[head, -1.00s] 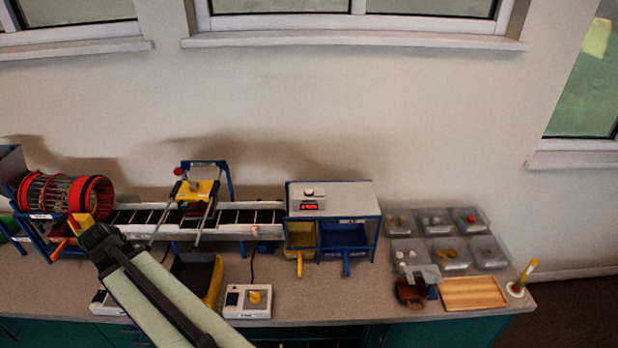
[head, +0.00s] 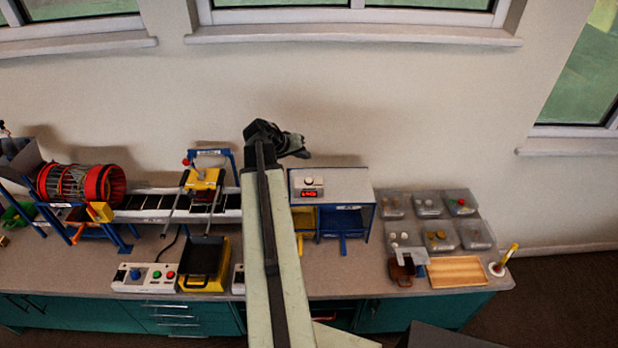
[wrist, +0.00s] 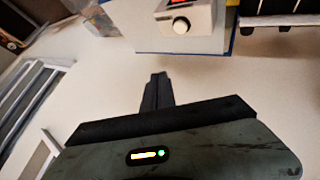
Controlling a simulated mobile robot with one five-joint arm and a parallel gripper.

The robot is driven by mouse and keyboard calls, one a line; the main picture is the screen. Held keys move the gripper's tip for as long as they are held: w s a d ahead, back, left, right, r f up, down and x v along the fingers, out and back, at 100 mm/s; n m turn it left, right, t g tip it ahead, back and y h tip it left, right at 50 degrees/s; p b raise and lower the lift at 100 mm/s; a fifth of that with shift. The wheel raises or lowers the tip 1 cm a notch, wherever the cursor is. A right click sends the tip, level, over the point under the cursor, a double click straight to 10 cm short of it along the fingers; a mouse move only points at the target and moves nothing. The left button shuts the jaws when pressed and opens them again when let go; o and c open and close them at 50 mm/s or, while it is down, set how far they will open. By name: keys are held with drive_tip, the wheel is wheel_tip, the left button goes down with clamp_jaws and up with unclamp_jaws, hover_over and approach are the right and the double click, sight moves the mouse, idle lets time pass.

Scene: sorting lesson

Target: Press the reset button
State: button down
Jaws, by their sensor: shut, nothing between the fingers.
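A small white counter box (head: 317,188) with a red lit display sits on the grey top of a blue-framed cabinet (head: 345,182). A round white button (head: 308,181) is on this box; I take it for the reset button, though no label is readable. The button shows large and clear near the top of the wrist view (wrist: 181,25). My gripper (head: 300,147) is up above and behind the cabinet's back left corner, in front of the wall. Its fingers are together and empty in the wrist view (wrist: 158,80), apart from the button.
A conveyor (head: 150,203) with a yellow-topped gantry (head: 204,180) runs left of the cabinet. A control panel (head: 146,278) with blue, green and red buttons stands at the front left. Clear bins (head: 435,237) and a wooden tray (head: 456,272) stand right. The cabinet top around the box is clear.

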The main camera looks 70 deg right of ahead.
sight(307, 181)
drive_tip(key=shift+s+d+r, duration=0.2)
drive_tip(key=shift+s+d, duration=0.15)
drive_tip(key=shift+s, duration=0.25)
wheel_tip(307, 181, down, 9)
drive_tip(key=b, duration=0.9)
drive_tip(key=shift+r, duration=0.1)
idle(1.2)
drive_tip(key=shift+w+f+b, duration=0.2)
drive_tip(key=shift+f+b, duration=0.15)
drive_tip(key=shift+f, duration=0.1)
